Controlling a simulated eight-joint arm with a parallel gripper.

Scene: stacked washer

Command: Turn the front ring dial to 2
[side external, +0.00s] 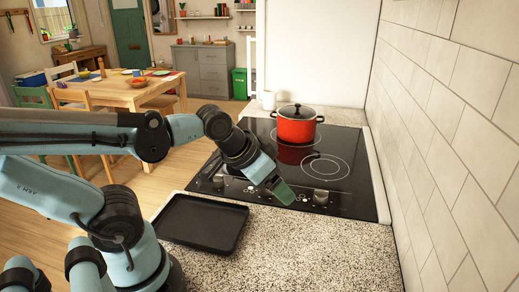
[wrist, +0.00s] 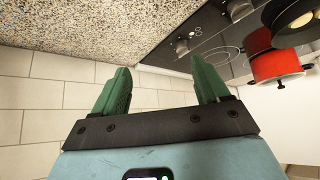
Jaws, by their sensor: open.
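The black glass cooktop (side external: 352,170) has silver dials along its front edge. One dial (side external: 321,197) stands just right of my gripper (side external: 283,192) in the side view; another dial (side external: 218,181) is further left, partly behind my arm. In the wrist view two dials show, one (wrist: 182,47) above and between the green fingers and one (wrist: 238,10) further up. My gripper (wrist: 163,75) is open and empty, apart from both dials. The dial settings are too small to read, and I cannot tell which dial is the front ring one.
A red pot (side external: 297,127) with a black lid stands on a back ring. A black tray (side external: 203,222) lies on the speckled counter (side external: 310,255) in front. A tiled wall (side external: 455,130) rises on the right. The counter right of the tray is clear.

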